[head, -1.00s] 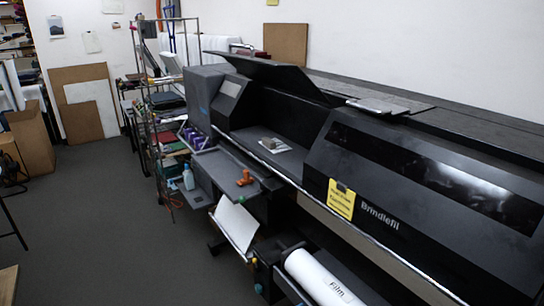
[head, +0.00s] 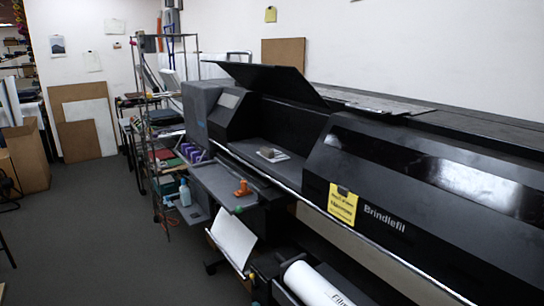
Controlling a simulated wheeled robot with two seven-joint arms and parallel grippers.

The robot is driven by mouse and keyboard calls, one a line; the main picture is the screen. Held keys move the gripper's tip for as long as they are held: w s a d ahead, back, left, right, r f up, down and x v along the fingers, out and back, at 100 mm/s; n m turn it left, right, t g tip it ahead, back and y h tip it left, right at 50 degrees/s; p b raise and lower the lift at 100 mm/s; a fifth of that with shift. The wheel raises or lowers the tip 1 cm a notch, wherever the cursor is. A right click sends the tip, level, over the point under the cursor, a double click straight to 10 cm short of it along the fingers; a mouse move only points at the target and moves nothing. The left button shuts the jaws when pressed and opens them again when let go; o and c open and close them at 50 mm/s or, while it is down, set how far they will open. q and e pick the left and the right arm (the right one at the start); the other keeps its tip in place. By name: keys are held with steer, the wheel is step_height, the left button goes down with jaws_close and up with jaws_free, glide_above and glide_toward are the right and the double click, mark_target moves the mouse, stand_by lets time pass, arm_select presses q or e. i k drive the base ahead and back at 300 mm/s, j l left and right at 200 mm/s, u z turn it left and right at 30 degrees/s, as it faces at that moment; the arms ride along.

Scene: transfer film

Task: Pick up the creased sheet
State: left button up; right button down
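A white sheet (head: 233,238) hangs tilted at the front of the large black printer (head: 390,190), below its side shelf. I cannot tell from here whether it is creased. A small pale sheet or pad (head: 273,155) with a greyish item on it lies on the printer's bed under the raised lid. Neither of my grippers shows in the head view.
A white film roll (head: 312,284) sits low at the printer's front. An orange tool (head: 242,188) lies on the grey shelf (head: 218,182). A spray bottle (head: 185,193) and a wire rack (head: 155,120) stand beyond. Grey floor (head: 95,235) is clear at left.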

mark_target(273, 155)
steer(key=j+z, duration=0.1)
steer(key=z, duration=0.35)
steer(key=i+j+z, duration=0.1)
steer(key=z, duration=0.4)
steer(key=j+z, duration=0.45)
steer(key=j, duration=0.4)
steer(key=j+z, duration=0.4)
steer(key=j, duration=0.4)
steer(key=k+j, duration=0.1)
steer(key=j, duration=0.4)
steer(key=k+j, duration=0.1)
steer(key=j, duration=0.4)
steer(key=j+z, duration=0.1)
steer(key=j, duration=0.45)
steer(key=k+j, duration=0.15)
steer(key=j, duration=0.3)
